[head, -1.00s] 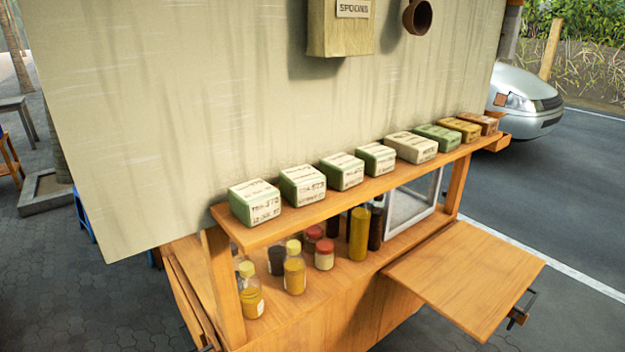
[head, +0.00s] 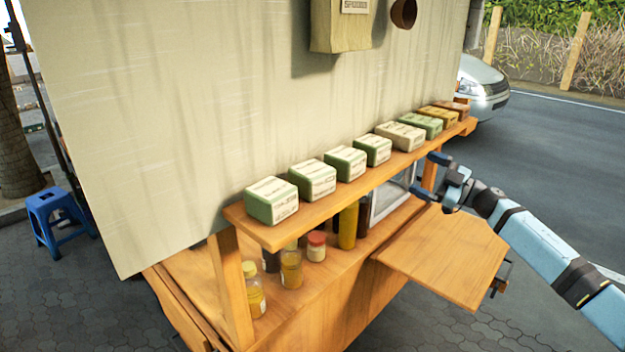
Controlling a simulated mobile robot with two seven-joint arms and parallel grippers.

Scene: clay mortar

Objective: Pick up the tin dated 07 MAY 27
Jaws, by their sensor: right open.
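A row of small box-shaped tins stands on the wooden shelf (head: 330,208). From the left, several are green and white: the first tin (head: 272,201), the second tin (head: 312,180), the third tin (head: 345,163) and another tin (head: 372,150). A wider beige tin (head: 400,136), a green tin (head: 424,127) and yellow and brown tins (head: 440,114) follow to the right. Their printed dates are too small to read, so I cannot tell which says 07 MAY 27. My right gripper (head: 432,173) is open and empty, just below and in front of the shelf's right part. My left gripper is not in view.
Below the shelf stand bottles and jars, among them a red-lidded jar (head: 316,247) and a yellow bottle (head: 348,226). A fold-out wooden board (head: 445,255) juts forward under my right arm.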

